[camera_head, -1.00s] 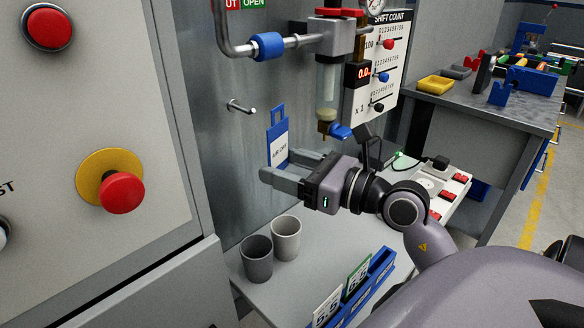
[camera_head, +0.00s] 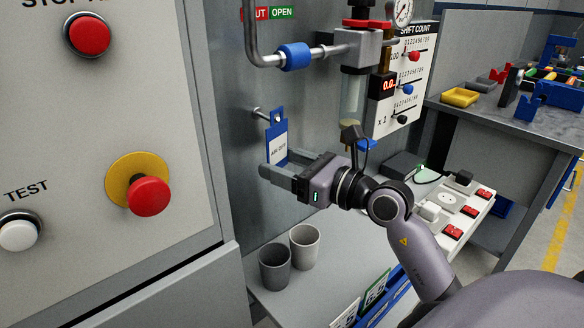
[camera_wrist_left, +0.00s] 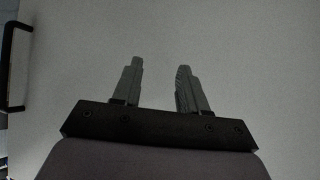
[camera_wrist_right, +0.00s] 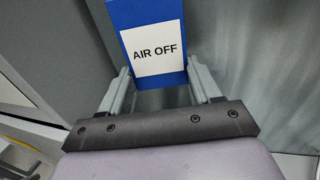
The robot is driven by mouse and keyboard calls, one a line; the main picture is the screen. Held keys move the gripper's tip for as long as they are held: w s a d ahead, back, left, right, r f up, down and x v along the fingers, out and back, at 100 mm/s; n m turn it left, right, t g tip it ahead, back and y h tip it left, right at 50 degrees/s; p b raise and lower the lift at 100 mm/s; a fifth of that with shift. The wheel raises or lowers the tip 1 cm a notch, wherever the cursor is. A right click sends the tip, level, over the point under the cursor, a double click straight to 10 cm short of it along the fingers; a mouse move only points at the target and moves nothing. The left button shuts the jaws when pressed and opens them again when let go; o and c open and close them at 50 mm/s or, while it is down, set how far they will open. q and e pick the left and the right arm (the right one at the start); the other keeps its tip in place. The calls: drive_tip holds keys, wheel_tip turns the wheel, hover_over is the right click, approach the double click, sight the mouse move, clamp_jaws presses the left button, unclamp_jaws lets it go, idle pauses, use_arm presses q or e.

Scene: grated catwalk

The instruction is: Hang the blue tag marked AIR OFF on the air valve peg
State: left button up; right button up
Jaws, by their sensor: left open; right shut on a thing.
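The blue tag (camera_head: 277,130) has a white AIR OFF label, also readable in the right wrist view (camera_wrist_right: 153,47). It hangs roughly upright in my right gripper (camera_head: 277,168), which is shut on its lower part. The metal peg (camera_head: 261,113) sticks out of the grey panel. The top of the tag overlaps the peg's outer end in the head view. I cannot tell whether the peg passes through the tag's hole. In the right wrist view the tag's top and the peg are out of frame. My left gripper (camera_wrist_left: 159,78) is open and empty before a plain pale surface.
A pipe with a blue collar (camera_head: 294,56) runs above the peg. A filter bowl (camera_head: 352,95) hangs to the right of the tag. Dark (camera_head: 274,267) and light grey (camera_head: 304,245) cups stand on the shelf below. A control cabinet with a red button (camera_head: 149,196) is at left.

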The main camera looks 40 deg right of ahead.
drive_tip(key=shift+w, duration=0.85)
drive_tip(key=shift+w+a+f, duration=0.1)
drive_tip(key=shift+w+f, duration=0.35)
drive_tip(key=shift+w, duration=0.15)
drive_tip(key=o, duration=0.9)
drive_tip(key=shift+o, duration=0.2)
drive_tip(key=b, duration=0.2)
approach(281, 166)
drive_tip(key=shift+x, duration=2.05)
